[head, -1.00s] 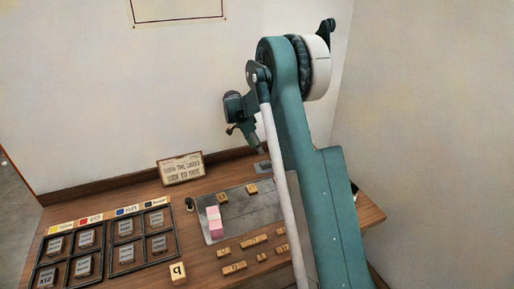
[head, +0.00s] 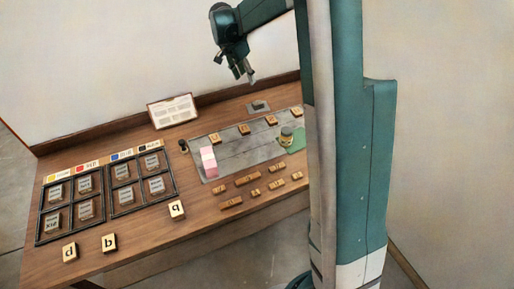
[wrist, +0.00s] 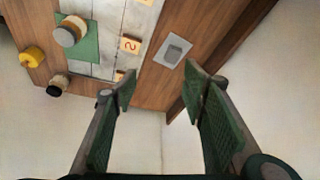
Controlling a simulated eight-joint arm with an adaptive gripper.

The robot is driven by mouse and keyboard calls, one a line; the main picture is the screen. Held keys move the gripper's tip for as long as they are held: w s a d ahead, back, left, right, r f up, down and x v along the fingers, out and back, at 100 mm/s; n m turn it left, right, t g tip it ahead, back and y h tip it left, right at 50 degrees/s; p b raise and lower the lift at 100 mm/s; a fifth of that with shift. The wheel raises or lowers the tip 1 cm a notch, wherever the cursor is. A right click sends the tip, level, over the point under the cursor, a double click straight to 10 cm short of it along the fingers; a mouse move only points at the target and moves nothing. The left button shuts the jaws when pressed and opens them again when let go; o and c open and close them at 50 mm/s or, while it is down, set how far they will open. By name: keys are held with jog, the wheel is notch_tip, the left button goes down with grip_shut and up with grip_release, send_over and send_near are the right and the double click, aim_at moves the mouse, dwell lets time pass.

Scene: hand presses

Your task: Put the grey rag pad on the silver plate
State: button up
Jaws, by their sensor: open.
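A small light-grey square with a darker grey pad-like patch (wrist: 175,50) lies on the wood near the back edge. It also shows in the head view (head: 258,106). The patch looks like the grey rag pad, but I cannot tell for sure. A long silver-grey plate (head: 232,150) lies on the table, with a pink block and lettered tiles on it; part of it shows in the wrist view (wrist: 108,18). My gripper (head: 243,76) is open and empty above the table's back edge. In the wrist view its fingertips (wrist: 160,88) are apart, beside the grey square.
A green mat (wrist: 90,45) with a round jar lies on the long plate's right part. A yellow jar (wrist: 32,56) and a dark-topped one (wrist: 57,88) stand nearby. A sign (head: 172,111) stands at the back; black-framed trays (head: 68,208) are left. Wooden tiles lie in front.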

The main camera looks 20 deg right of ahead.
jog(key=s+a+r+n+t+y, duration=0.1)
jog(key=s+a+r+n, duration=0.2)
jog(key=s, duration=0.5)
jog(key=s+a+r+n+t, duration=0.1)
jog(key=s+a+r+n, duration=0.15)
jog(key=s+r, duration=0.35)
jog(key=s+a+r+n+t+y, duration=0.1)
jog(key=s+a+r+n, duration=0.15)
jog(key=s, duration=0.65)
jog(key=s+a+f+n+t, duration=0.1)
jog(key=s+a+n, duration=0.1)
jog(key=s, duration=0.5)
jog(key=s+a+f+n+y, duration=0.1)
jog(key=s+a+f+n, duration=0.1)
jog(key=s, duration=0.6)
jog(key=s+a+f+n+t, duration=0.1)
jog(key=s+a+n, duration=0.1)
jog(key=s, duration=0.5)
jog(key=shift+s+a+f+t+y, duration=0.25)
jog(key=shift+s+a+t+y, duration=0.05)
jog(key=shift+a, duration=0.6)
